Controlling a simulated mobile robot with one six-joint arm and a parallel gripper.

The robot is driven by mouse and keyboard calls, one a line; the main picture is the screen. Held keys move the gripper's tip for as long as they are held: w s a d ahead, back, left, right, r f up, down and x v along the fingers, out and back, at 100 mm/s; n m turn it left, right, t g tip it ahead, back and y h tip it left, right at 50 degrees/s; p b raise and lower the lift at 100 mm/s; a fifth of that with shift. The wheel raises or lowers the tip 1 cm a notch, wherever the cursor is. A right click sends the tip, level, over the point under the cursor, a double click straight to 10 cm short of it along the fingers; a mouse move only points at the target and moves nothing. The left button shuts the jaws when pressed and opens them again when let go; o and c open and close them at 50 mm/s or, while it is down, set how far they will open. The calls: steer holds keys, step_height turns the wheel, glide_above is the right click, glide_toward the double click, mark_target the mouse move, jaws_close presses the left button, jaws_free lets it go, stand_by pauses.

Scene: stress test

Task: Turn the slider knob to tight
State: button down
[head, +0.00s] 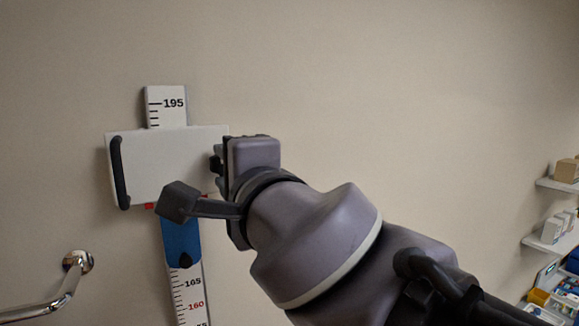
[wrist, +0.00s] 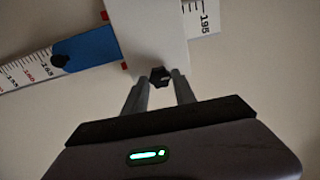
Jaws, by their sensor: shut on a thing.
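The slider is a white block (head: 165,165) on a wall-mounted height scale (head: 166,102), with a black handle bar (head: 120,172) on its left. Its small dark knob (wrist: 160,76) shows between the fingertips of my gripper (wrist: 160,84) in the wrist view. The gripper is shut on the knob at the slider's side. In the head view my wrist hides the knob and the fingertips. I cannot read any tight or loose mark on it.
A blue piece (head: 181,240) with a black pointer lies on the scale below the slider. A metal grab rail (head: 62,290) is at the lower left. Shelves with boxes (head: 549,233) stand at the far right. The wall right of the slider is bare.

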steer(key=shift+r, duration=0.15)
steer(key=c, duration=1.4)
jaws_free()
steer(key=o, duration=0.3)
steer(key=shift+o, duration=0.4)
steer(key=shift+w+a, duration=0.2)
steer(key=shift+a, duration=0.05)
steer(key=p+v, duration=0.9)
steer(key=v, duration=0.8)
steer(key=shift+s+f, duration=0.2)
steer(key=shift+s+d, duration=0.1)
steer(key=shift+s, duration=0.05)
